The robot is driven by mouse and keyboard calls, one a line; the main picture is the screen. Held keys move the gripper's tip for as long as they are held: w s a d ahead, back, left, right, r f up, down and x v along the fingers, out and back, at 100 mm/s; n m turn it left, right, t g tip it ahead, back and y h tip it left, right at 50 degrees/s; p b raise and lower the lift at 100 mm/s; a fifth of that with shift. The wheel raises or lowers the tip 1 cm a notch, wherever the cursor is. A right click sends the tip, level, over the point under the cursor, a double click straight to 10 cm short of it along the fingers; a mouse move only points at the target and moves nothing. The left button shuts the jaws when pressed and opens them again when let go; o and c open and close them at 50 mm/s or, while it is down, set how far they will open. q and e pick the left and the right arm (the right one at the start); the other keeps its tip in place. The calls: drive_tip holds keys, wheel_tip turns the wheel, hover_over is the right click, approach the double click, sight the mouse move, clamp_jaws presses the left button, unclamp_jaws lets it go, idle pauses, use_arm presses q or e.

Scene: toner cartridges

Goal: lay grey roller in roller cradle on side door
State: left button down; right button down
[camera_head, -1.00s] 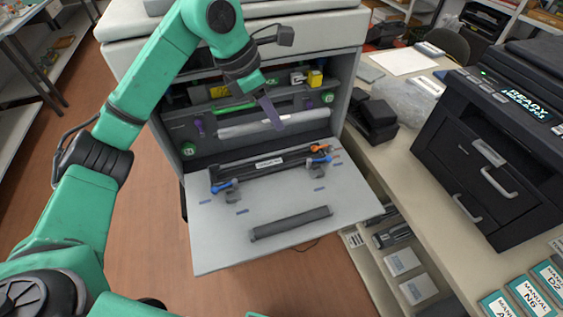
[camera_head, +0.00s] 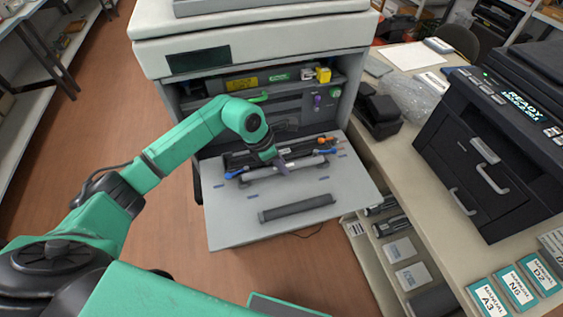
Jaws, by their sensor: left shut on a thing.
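The grey roller (camera_head: 308,162) lies lengthwise across the lowered side door (camera_head: 235,228), in front of a black unit. My left gripper (camera_head: 281,169) is shut on the roller near its middle. The roller's ends are close to the small cradle supports on the door, which are mostly covered by the roller. I cannot tell whether it rests in the cradle or is held just above it. My right gripper is not in view.
The black unit (camera_head: 250,157) with blue levers and an orange lever (camera_head: 322,140) lies behind the roller. A dark grey bar (camera_head: 297,207) lies on the door's front part. The white machine (camera_head: 260,38) stands behind; a counter with a black printer (camera_head: 500,150) is at right.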

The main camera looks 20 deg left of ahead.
use_arm(q)
drive_tip(key=shift+f+b, duration=0.6)
drive_tip(key=shift+b, duration=0.05)
drive_tip(key=c, duration=0.7)
unclamp_jaws()
